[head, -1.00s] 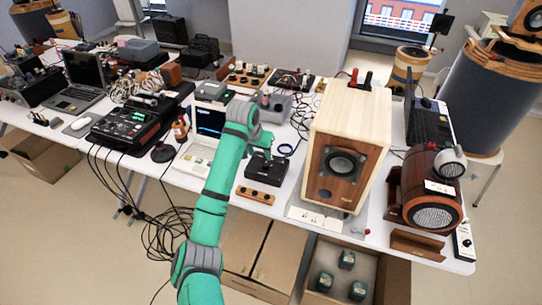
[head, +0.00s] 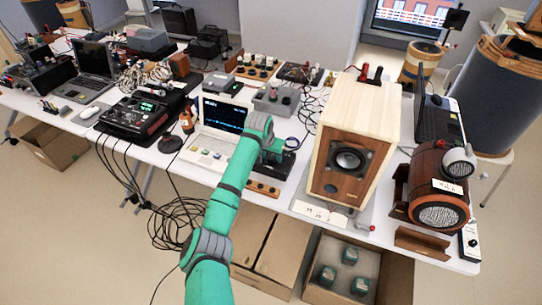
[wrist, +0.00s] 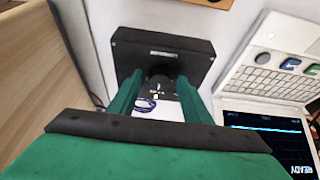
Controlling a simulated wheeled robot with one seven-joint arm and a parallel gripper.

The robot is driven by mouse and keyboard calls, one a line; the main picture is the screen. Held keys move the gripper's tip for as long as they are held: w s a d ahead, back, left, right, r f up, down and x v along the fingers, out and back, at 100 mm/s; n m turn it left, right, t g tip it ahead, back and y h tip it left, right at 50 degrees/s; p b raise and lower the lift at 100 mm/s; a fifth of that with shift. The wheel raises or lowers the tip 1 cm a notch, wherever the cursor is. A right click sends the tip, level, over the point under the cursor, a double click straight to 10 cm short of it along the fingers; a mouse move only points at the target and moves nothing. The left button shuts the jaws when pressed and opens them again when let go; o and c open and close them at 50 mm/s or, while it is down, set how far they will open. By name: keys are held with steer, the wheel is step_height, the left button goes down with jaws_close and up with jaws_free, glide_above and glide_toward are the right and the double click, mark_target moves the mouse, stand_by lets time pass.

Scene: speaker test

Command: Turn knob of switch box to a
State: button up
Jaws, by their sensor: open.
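The switch box is a black box (head: 284,166) on the white table between the laptop and the wooden speaker. In the head view my gripper (head: 274,153) covers part of it. In the wrist view the box (wrist: 203,48) has a small white label strip, and its dark round knob (wrist: 161,76) has a white mark. My gripper (wrist: 158,88) is open, with one green finger on each side of the knob. I cannot tell whether the fingers touch it. The position letters are too small to read.
The wooden speaker (head: 350,158) stands close to the right of the box. A white laptop (head: 220,128) stands to its left. A wooden strip (head: 263,188) lies at the table's front edge. A blue cable loop (wrist: 146,104) lies near the box.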

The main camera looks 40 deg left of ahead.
steer(key=c, duration=1)
steer(key=shift+w, duration=0.1)
steer(key=shift+c, duration=0.2)
steer(key=shift+d, duration=0.1)
steer(key=shift+n, duration=0.3)
steer(key=n, duration=0.1)
steer(key=n+y, duration=0.1)
steer(key=n, duration=0.1)
steer(key=n+y, duration=0.1)
steer(key=n, duration=0.1)
steer(key=shift+w+d+g, duration=0.15)
steer(key=shift+d+g, duration=0.1)
steer(key=shift+g, duration=0.15)
steer(key=shift+a+n+g+y, duration=0.1)
steer(key=shift+n+g+y, duration=0.4)
steer(key=shift+n, duration=1.2)
